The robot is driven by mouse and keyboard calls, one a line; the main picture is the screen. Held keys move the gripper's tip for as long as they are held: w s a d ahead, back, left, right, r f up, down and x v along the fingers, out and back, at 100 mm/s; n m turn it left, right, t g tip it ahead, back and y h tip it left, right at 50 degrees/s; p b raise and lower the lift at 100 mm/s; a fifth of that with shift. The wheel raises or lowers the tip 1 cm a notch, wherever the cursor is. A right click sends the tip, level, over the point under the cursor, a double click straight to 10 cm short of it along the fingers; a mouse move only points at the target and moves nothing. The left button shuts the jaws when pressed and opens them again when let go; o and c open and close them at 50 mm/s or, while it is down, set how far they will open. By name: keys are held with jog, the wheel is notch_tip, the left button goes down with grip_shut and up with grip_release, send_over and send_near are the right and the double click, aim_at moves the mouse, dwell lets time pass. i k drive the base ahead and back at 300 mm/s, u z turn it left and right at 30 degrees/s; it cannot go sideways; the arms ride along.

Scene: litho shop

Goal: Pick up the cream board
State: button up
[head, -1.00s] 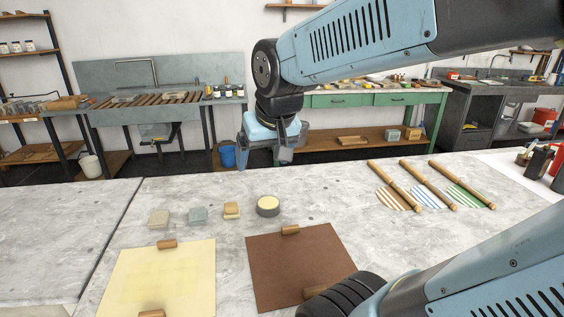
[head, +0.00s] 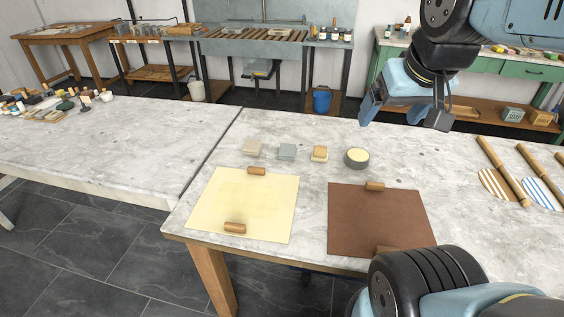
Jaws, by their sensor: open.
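The cream board (head: 248,200) lies flat on the pale stone-topped table, near its front left corner. It has a small wooden grip (head: 257,170) at its far edge and another wooden grip (head: 235,228) near its front edge. My gripper (head: 402,114) is open and appears empty. It is raised at the upper right of the head view, beyond the board and to its right, well apart from it.
A brown board (head: 375,218) with wooden grips lies right of the cream board; my arm partly covers its front. Small blocks (head: 287,151) and a round tin (head: 357,158) sit behind the boards. Rods (head: 503,172) lie on the right. A second table (head: 110,150) adjoins left.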

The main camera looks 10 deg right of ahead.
aim_at(253, 203)
jog(key=z, duration=0.35)
jog(key=k, duration=1.6)
jog(key=u, duration=0.5)
jog(key=i, duration=1)
jog(key=z, duration=0.1)
